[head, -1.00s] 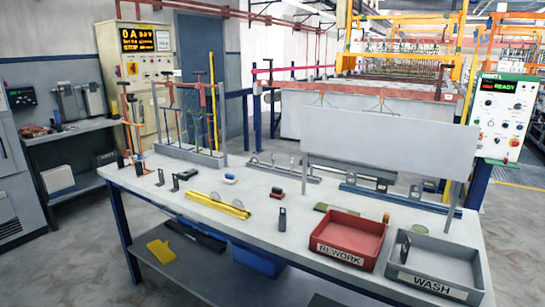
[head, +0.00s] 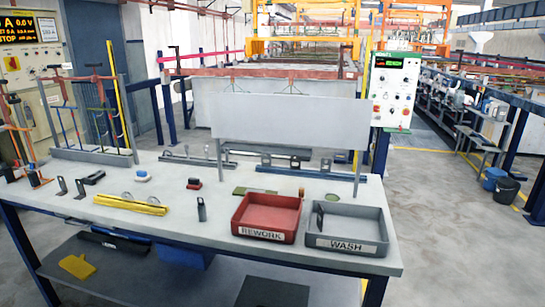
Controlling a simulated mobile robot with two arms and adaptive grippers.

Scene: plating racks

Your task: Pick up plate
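Several small dark plate-like pieces are on the white workbench (head: 215,240); I cannot tell which one is the task's plate. One dark upright piece (head: 201,211) with a hole stands left of the red REWORK tray (head: 263,236). Two dark bent brackets stand at the left, one of them here (head: 62,188). Another dark piece (head: 320,217) leans inside the grey WASH tray (head: 385,242). Neither of my grippers is in view.
A grey panel (head: 290,122) stands on posts along the bench's back. A yellow rail (head: 130,205) lies at the front left. A rack (head: 92,158) stands at the back left. A control box (head: 395,90) stands behind. The floor (head: 455,235) at right is clear.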

